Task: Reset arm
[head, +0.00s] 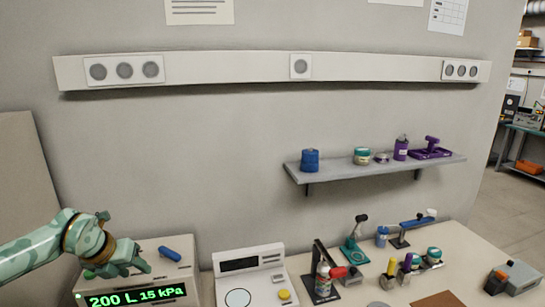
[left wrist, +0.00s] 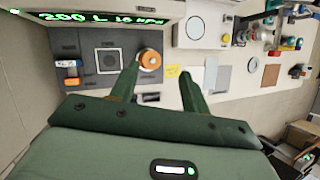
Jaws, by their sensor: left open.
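My left arm comes in from the left in the head view. Its green gripper (head: 125,268) is over the top of a pale box with a green-lit display (head: 135,296) reading 200 L 15 kPa. I cannot tell whether it touches the box. In the left wrist view the gripper (left wrist: 160,70) has its two fingers apart, with nothing held between them. My right gripper is not in view.
A blue cylinder (head: 170,254) lies on the box. A white scale-like device (head: 250,275) stands to its right, with bottles and small tools farther right. A wall shelf (head: 380,170) holds several items.

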